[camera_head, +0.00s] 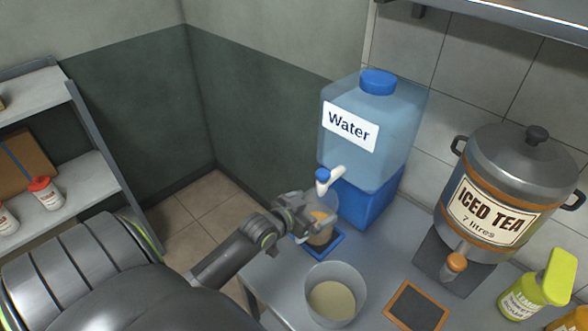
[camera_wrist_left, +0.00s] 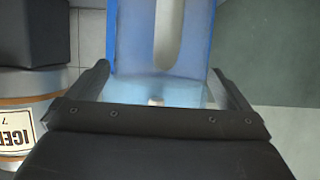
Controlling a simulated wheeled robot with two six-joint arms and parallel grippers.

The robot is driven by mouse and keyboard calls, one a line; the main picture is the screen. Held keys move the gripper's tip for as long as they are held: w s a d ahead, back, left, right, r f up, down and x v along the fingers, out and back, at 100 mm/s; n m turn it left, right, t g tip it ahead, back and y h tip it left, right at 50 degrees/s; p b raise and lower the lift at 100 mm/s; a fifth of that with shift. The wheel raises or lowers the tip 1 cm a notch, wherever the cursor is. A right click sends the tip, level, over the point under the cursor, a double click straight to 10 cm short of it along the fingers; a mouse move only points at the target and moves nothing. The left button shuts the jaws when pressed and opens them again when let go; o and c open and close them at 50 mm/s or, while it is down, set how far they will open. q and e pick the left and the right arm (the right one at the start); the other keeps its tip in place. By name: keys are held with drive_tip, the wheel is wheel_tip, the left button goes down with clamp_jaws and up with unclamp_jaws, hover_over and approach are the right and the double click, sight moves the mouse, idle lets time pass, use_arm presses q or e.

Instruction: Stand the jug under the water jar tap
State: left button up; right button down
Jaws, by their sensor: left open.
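The water jar (camera_head: 370,125) is a blue translucent tank labelled "Water" on a blue stand, with a white and blue tap (camera_head: 325,179) on its front. A clear jug (camera_head: 323,228) with some amber tint stands below the tap, on or over a blue-edged dark mat (camera_head: 335,243). My left gripper (camera_head: 308,213) is at the jug's upper left side and partly hides it. In the left wrist view its fingers (camera_wrist_left: 165,90) are spread, with blue and pale surfaces beyond. I cannot tell whether they touch the jug. My right gripper is not in view.
An open pot (camera_head: 335,298) with beige contents stands in front of the mat. Shelves (camera_head: 85,180) stand at left. Some counter between is clear.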

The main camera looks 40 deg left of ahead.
use_arm(q)
drive_tip(key=v, duration=1)
drive_tip(key=shift+b, duration=0.35)
drive_tip(key=shift+s, duration=0.1)
drive_tip(key=s+d+f+g+y, duration=0.1)
drive_tip(key=s+f+g, duration=0.15)
drive_tip(key=s, duration=0.35)
drive_tip(key=s+d+f+n+g+y, duration=0.1)
drive_tip(key=s+f+g, duration=0.1)
drive_tip(key=s+g, duration=0.3)
drive_tip(key=s+d+f+g+y, duration=0.1)
drive_tip(key=s+d+f+g, duration=0.15)
drive_tip(key=s, duration=0.45)
wheel_tip(320, 180, down, 27)
drive_tip(key=a+g+b, duration=0.1)
drive_tip(key=a+b, duration=0.1)
drive_tip(key=a, duration=0.1)
drive_tip(key=s+d+f+g+h+b, duration=0.1)
drive_tip(key=s+f, duration=1.4)
drive_tip(key=f, duration=0.2)
drive_tip(key=shift+s+d+b, duration=0.25)
drive_tip(key=shift+d+b, duration=0.05)
drive_tip(key=shift+d, duration=0.1)
